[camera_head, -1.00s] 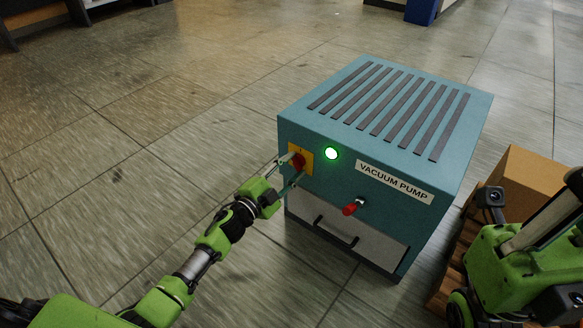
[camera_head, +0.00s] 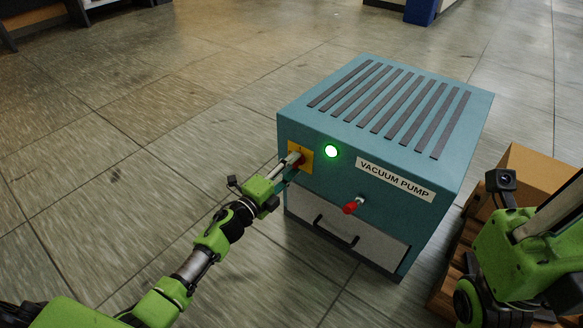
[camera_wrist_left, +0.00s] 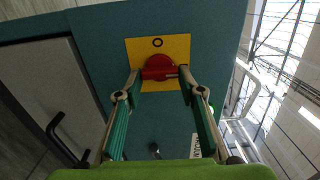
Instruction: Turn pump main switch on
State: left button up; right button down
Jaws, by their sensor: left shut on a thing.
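The vacuum pump (camera_head: 380,150) is a teal box on the floor. Its main switch is a red rotary knob on a yellow plate (camera_head: 311,153), at the upper left of the front. My left gripper (camera_head: 298,160) is shut on the red knob (camera_wrist_left: 158,67), with one finger at each end of its bar in the left wrist view. The bar lies across that view, and a dark ring mark shows on the yellow plate (camera_wrist_left: 180,46). The fingers partly cover the knob in the head view. A green lamp (camera_head: 331,151) beside the plate is lit. My right arm is at the right edge; its fingers do not show.
A red-tipped valve (camera_head: 352,206) sticks out below the VACUUM PUMP label (camera_head: 394,181). A grey drawer front with a black handle (camera_head: 336,233) is underneath. A cardboard box (camera_head: 533,172) stands to the right of the pump. The floor to the left is clear.

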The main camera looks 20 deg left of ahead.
dwell(0.4)
pick_arm(q)
jog(key=o, duration=1.1)
jog(key=shift+s, duration=0.15)
jog(key=v, duration=1.1)
jog(key=shift+s+a, duration=0.1)
jog(key=shift+s, duration=0.3)
